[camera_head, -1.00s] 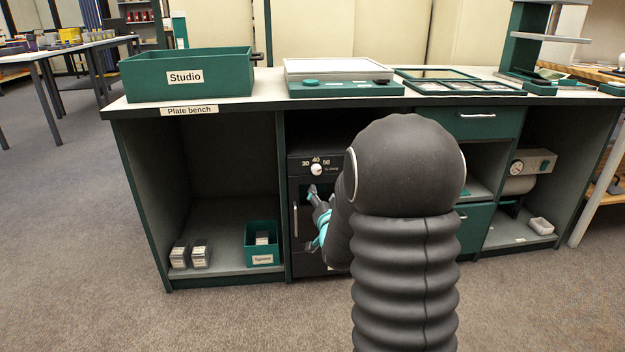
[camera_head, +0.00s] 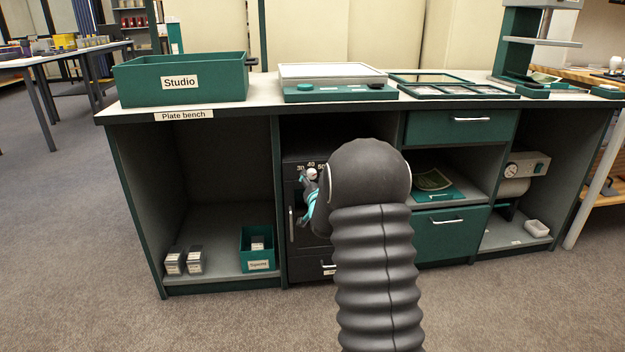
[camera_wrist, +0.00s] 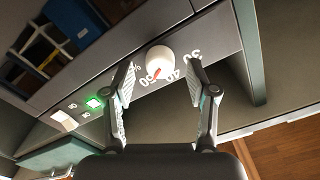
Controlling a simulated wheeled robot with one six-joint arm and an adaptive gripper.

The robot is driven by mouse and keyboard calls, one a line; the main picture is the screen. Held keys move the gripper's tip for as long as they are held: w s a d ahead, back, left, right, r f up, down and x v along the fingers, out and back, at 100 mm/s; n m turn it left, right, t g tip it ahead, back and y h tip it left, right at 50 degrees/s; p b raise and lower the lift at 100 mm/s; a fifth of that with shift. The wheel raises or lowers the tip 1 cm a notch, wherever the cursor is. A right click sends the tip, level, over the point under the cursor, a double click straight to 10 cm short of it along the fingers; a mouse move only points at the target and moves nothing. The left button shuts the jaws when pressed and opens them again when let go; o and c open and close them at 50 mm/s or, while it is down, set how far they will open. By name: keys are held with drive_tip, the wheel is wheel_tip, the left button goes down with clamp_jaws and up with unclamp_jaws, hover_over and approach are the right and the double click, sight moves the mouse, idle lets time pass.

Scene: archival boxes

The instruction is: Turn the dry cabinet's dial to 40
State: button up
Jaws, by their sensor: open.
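The dry cabinet (camera_head: 298,250) is a black unit under the bench. Its dial (camera_wrist: 159,59) is a white round knob with a red mark. In the wrist view the numbers 50, 40 and 30 curve around it, and the red mark points close to 50, on the side towards 40. In the head view the dial (camera_head: 311,174) shows just above my gripper, partly covered. My gripper (camera_wrist: 161,72) is open, one finger on each side of the dial, with visible gaps to the knob. My gripper (camera_head: 307,188) is partly hidden by my arm in the head view.
A green-lit display (camera_wrist: 93,103) is on the same panel. The plate bench (camera_head: 140,116) holds a Studio box (camera_head: 215,92) and a light panel (camera_head: 330,72). The left bay has a small green bin (camera_head: 260,266). A cabinet divider (camera_head: 278,215) stands left of the dry cabinet.

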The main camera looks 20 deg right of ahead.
drive_tip(key=shift+w+d, duration=0.15)
drive_tip(key=shift+w, duration=0.35)
clamp_jaws()
drive_tip(key=shift+n, duration=0.4)
drive_tip(key=n, duration=1)
drive_tip(key=shift+r+n, duration=0.1)
drive_tip(key=shift+n, duration=0.3)
